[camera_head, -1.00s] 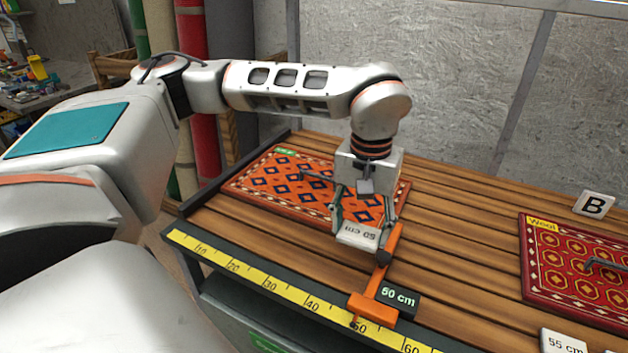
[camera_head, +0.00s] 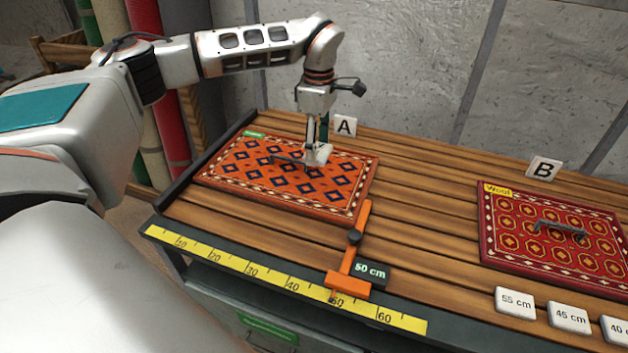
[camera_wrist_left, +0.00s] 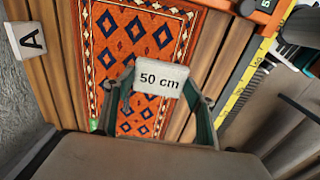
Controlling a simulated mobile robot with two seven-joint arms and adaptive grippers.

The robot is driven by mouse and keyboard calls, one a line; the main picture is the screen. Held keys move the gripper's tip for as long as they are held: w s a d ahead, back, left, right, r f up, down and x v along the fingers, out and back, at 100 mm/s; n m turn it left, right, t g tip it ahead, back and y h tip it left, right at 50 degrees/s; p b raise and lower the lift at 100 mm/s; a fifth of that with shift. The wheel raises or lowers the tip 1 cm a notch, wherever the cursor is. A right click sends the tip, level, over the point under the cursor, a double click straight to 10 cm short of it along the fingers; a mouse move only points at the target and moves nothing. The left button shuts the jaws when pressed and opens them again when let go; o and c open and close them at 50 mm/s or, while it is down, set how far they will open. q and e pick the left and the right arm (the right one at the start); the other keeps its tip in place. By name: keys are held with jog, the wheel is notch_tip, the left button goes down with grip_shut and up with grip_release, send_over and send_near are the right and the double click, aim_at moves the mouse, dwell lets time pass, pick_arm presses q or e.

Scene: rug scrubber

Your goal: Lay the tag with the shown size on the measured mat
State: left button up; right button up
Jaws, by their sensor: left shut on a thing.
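My left gripper (camera_head: 317,152) is shut on a white tag. In the left wrist view the tag (camera_wrist_left: 162,79) reads "50 cm" and sits between the fingertips. The gripper is over the orange mat (camera_head: 230,180) with dark blue diamonds, near its far right part. I cannot tell whether the tag touches the mat. An orange slide gauge (camera_head: 348,284) stands on the yellow ruler at the mat's right end, and its display (camera_head: 371,270) shows 50 cm. My right gripper is not in view.
Sign A (camera_head: 345,125) stands behind the orange mat. A red wool mat (camera_head: 500,230) lies at the right near sign B (camera_head: 543,169). White tags reading 55 cm (camera_head: 515,302) and 45 cm (camera_head: 568,317) lie in front. The yellow ruler (camera_head: 230,262) runs along the table's front edge.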

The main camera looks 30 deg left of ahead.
aim_at(318, 192)
pick_arm(q)
notch_tip(318, 192, down, 12)
jog(key=shift+f+p, duration=0.25)
jog(key=shift+p, duration=0.1)
jog(key=shift+f, duration=0.2)
jog(key=o, duration=0.9)
jog(key=shift+r, duration=0.1)
notch_tip(318, 192, up, 12)
jog(key=shift+r+b, duration=0.15)
jog(key=shift+b, duration=0.4)
